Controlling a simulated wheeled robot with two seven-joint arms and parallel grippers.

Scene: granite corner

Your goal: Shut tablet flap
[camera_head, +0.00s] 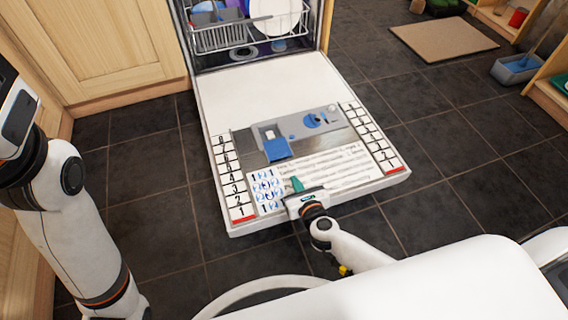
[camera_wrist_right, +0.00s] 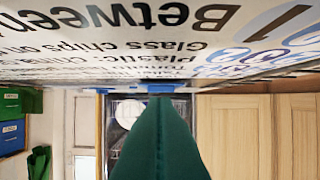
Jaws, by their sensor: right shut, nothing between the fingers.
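The dishwasher door (camera_head: 265,85) lies folded down, inner face up. On it is a grey dispenser panel (camera_head: 320,123) with a blue tablet flap (camera_head: 277,150). The flap is open, and a small compartment with something white (camera_head: 269,133) shows behind it. In the right wrist view a small blue piece, likely the flap (camera_wrist_right: 160,88), shows just beyond the fingertips. My right gripper (camera_head: 297,184) is shut and empty, with green fingers, low over the printed door sheet on the near side of the flap. It also shows in the wrist view (camera_wrist_right: 158,110). My left gripper is out of view.
The dish rack (camera_head: 225,38) with a white plate (camera_head: 275,12) stands in the dishwasher behind the door. Wooden cabinets (camera_head: 105,45) are at left. A tan mat (camera_head: 443,38) and grey bin (camera_head: 516,68) lie right. Dark tiled floor is free around the door.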

